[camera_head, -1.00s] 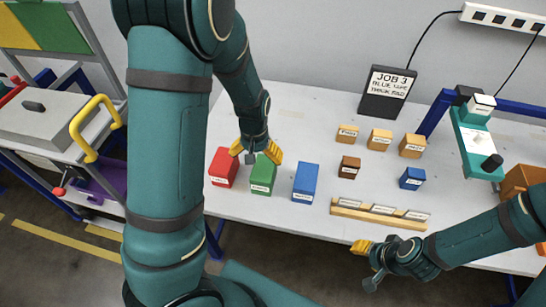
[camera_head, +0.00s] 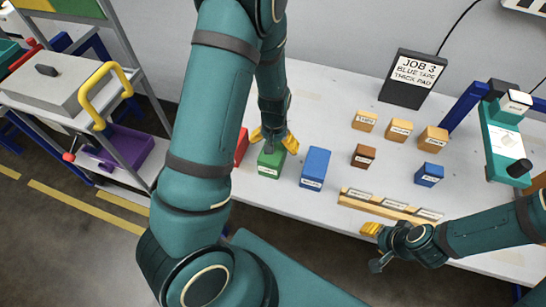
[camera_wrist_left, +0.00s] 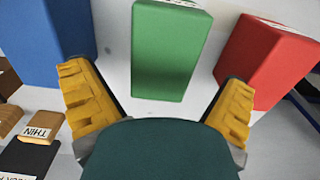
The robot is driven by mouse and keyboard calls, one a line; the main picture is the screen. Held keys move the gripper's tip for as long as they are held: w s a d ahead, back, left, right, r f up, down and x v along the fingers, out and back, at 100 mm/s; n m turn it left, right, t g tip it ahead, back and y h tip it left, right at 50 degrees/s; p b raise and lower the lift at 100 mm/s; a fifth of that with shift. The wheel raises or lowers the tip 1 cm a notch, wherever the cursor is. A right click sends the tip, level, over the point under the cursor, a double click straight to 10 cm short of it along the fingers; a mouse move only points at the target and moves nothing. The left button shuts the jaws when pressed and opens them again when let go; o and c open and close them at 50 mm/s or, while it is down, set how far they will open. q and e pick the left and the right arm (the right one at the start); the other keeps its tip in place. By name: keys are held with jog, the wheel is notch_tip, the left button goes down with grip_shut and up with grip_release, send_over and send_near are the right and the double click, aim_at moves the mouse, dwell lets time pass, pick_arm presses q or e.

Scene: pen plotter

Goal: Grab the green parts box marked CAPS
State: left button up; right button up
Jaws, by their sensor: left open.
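The green parts box (camera_head: 269,162) stands on the white table between a red box (camera_head: 241,147) and a blue box (camera_head: 315,168). Its label is too small to read. My left gripper (camera_head: 272,142) is open just behind and above the green box in the head view. In the left wrist view the green box (camera_wrist_left: 168,50) stands ahead between the two yellow fingers (camera_wrist_left: 160,105), apart from both. The red box (camera_wrist_left: 268,62) is at right and the blue box (camera_wrist_left: 45,40) at left. My right gripper (camera_head: 372,245) is at the table's front edge, away from the boxes; its opening is unclear.
Small orange, brown and blue boxes (camera_head: 400,131) stand to the right. A wooden label rack (camera_head: 390,206) lies near the front edge. A black JOB 3 sign (camera_head: 413,78) stands behind, and a teal device (camera_head: 506,140) is at far right.

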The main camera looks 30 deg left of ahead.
pick_arm(q)
jog(key=f, duration=0.5)
jog(key=shift+a+b, duration=0.2)
jog(key=shift+b, duration=0.15)
jog(key=shift+r, duration=0.1)
jog(key=c, duration=1.2)
